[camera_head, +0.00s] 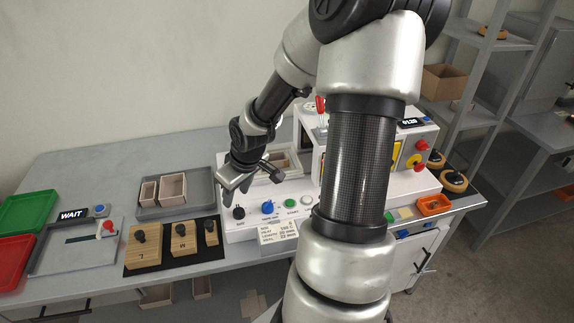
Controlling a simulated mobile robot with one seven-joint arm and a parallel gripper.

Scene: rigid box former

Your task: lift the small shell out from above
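My gripper (244,184) hangs at the front left of the white machine, above the control panel and in front of the machine's open bay. Its fingers are small and angled here, so I cannot tell whether they are open or shut, and I see nothing held in them. A pale cardboard shell (281,160) sits in the bay behind the gripper, partly hidden by my arm. Two more open shells stand in the grey tray to the left: a smaller one (149,192) and a larger one (173,186). I cannot tell which is the small shell meant.
The white machine (240,224) has a row of knobs and buttons. Knobbed wooden blocks (145,248) lie on a black mat. The grey tray (207,193) is behind them. Green (28,210) and red (14,255) trays are far left. An orange bin (433,203) is at right.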

